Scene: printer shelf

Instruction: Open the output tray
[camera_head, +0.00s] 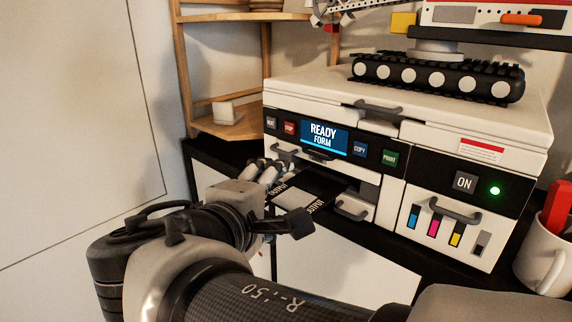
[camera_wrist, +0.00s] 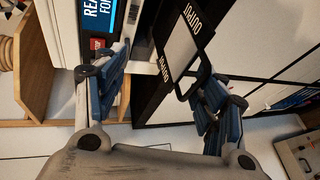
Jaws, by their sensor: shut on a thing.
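The output tray (camera_head: 303,196) is a dark, flat part lettered OUTPUT, sticking out of the front of the white printer (camera_head: 390,135). In the wrist view the tray (camera_wrist: 150,92) shows its lettering and a dark loop handle (camera_wrist: 196,85) beside the right finger. My gripper (camera_head: 274,170) is at the tray's left front, below the control panel. My wrist hides part of the tray in the head view.
The printer panel (camera_head: 323,137) reads READY FORM. A lower handle (camera_head: 354,207) is right of the tray; an ink door (camera_head: 450,220) is farther right. A mug (camera_head: 545,258) stands at the right edge. A wooden shelf (camera_head: 228,125) is left, near the wall.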

